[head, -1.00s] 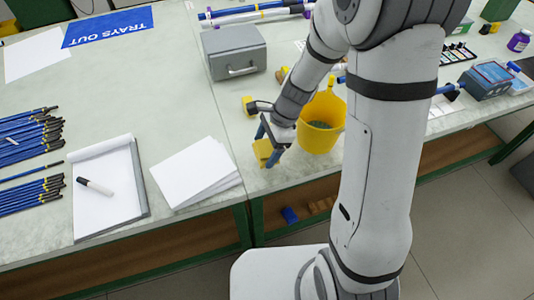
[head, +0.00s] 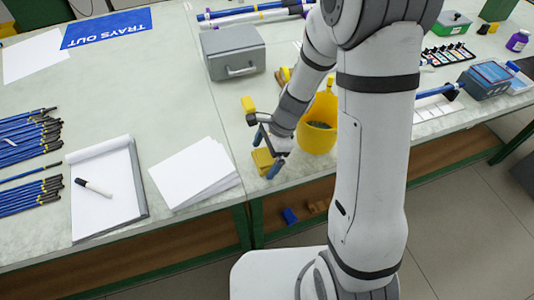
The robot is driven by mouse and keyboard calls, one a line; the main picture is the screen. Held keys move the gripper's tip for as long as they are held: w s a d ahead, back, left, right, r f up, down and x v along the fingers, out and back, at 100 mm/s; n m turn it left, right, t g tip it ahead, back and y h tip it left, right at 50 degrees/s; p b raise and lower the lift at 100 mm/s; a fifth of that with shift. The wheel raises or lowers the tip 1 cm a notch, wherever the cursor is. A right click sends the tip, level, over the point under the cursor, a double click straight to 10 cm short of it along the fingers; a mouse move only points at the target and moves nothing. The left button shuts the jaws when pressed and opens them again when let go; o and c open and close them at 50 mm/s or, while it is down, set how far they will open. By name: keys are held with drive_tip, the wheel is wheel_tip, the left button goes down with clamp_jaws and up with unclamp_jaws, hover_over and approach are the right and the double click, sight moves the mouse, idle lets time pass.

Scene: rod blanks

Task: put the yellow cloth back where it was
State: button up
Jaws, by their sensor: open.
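A yellow cloth (head: 262,159), folded small, lies at the front edge of the table, just right of the seam between the two tabletops. My gripper (head: 265,157) is right at the cloth, pointing down, with its blue-tipped fingers apart. One finger is on the far side of the cloth and the other at its near right side. I cannot tell whether either finger touches it. Part of the cloth is hidden behind the fingers.
A yellow bucket (head: 318,125) stands close to the right of my gripper. A grey box (head: 233,52) stands farther back.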

drive_tip(key=shift+r, duration=0.1)
drive_tip(key=p+v, duration=0.1)
drive_tip(key=v, duration=1.1)
drive_tip(key=s+d+r+n+t+h, duration=0.2)
drive_tip(key=s+d+r+n, duration=0.2)
drive_tip(key=s+n, duration=0.3)
drive_tip(key=s+d+r+n+t+h, duration=0.1)
drive_tip(key=s+d+r+n+h, duration=0.1)
drive_tip(key=s+d+r+n, duration=0.2)
drive_tip(key=s+r+n, duration=0.1)
drive_tip(key=s+n, duration=0.1)
drive_tip(key=n, duration=0.1)
drive_tip(key=shift+s+r+n+t, duration=0.35)
drive_tip(key=shift+r+n+t, duration=0.05)
